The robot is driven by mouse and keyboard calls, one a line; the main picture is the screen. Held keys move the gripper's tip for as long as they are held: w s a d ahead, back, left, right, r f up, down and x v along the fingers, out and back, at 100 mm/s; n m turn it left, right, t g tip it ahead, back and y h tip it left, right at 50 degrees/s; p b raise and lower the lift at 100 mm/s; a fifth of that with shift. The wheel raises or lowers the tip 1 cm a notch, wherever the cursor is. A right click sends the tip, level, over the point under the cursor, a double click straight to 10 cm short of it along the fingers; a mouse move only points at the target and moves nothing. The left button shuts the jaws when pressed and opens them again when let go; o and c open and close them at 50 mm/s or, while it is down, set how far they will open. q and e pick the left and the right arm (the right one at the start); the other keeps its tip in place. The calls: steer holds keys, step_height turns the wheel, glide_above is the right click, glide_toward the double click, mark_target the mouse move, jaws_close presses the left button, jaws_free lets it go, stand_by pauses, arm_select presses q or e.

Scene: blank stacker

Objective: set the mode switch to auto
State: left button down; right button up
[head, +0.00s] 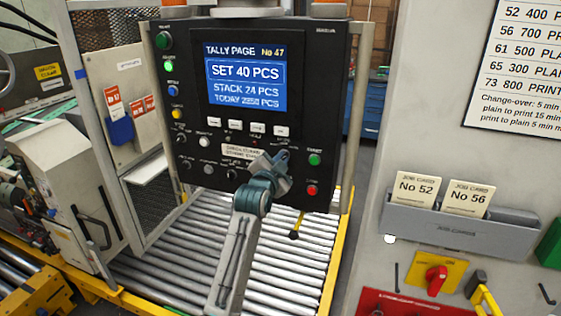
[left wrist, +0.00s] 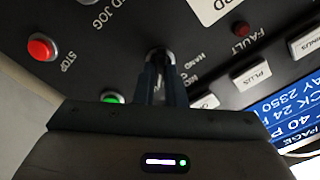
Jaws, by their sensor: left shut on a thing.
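The black control panel (head: 330,60) stands upright in the middle of the head view. My left gripper (head: 272,162) is at its lower part, in front of the mode switch, and hides it there. In the left wrist view the two narrow fingers (left wrist: 162,85) are shut on the mode switch (left wrist: 160,56), a small dark knob with a pale edge. The word HAND is printed beside it. The fingers cover part of the knob and the other lettering, so I cannot tell which position it points to. My right gripper is in neither view.
A green button (head: 315,159) and a red stop button (head: 312,189) sit just right of my gripper. White push buttons (head: 247,127) line up under the lit screen (head: 247,78). A roller conveyor (head: 180,245) runs below. A grey card holder (head: 455,227) is at right.

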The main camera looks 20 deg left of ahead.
arm_select(q)
steer(key=c, duration=1.5)
jaws_free()
steer(key=s+b, duration=0.4)
steer(key=s, duration=0.6)
steer(key=shift+s+a, duration=0.15)
steer(key=shift+s, duration=0.25)
